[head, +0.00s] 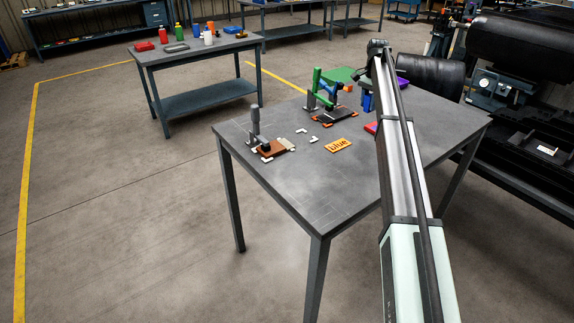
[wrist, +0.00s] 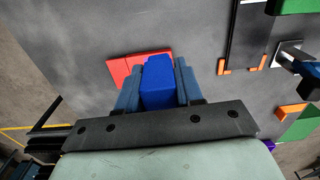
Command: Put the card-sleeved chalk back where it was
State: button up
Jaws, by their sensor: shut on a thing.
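A plain blue block, which looks to be the card-sleeved chalk (wrist: 158,88), stands between the two blue-grey fingers of my gripper (wrist: 158,75) in the wrist view. The fingers are shut on its two sides. A flat red piece (wrist: 122,67) lies on the table just beyond the fingertips; I cannot tell whether the block touches it. In the head view my arm covers most of my gripper (head: 367,101), which is low over the right part of the table. The red piece (head: 371,128) shows beside my arm there.
A green-handled clamp (head: 316,84) stands on a dark plate behind, with a green board (head: 341,74) near it. A grey-handled clamp (head: 256,127) on a brown plate stands at the left. The front of the table (head: 310,190) is clear.

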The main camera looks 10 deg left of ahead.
jog(key=s+a+r+n, duration=0.1)
jog(key=s+a, duration=0.3)
jog(key=a, duration=0.5)
jog(key=s+a+n, duration=0.1)
jog(key=s+a, duration=0.2)
jog(key=a, duration=0.6)
jog(key=s+a+r+n, duration=0.1)
jog(key=s+a, duration=0.3)
jog(key=a, duration=0.5)
jog(key=s+a+n, duration=0.1)
jog(key=s+a, duration=0.6)
jog(key=s, duration=0.4)
jog(key=s+d+f+m, duration=0.1)
jog(key=s+d+m, duration=0.1)
jog(key=s, duration=0.7)
jog(key=shift+d+f+m, duration=0.15)
jog(key=shift+f+m, duration=0.45)
jog(key=shift+f, duration=2)
jog(key=shift+d+f+m, duration=0.1)
jog(key=shift+f+m, duration=0.5)
jog(key=shift+f, duration=2)
jog(key=o, duration=1)
jog(key=shift+f, duration=0.15)
jog(key=shift+o, duration=0.2)
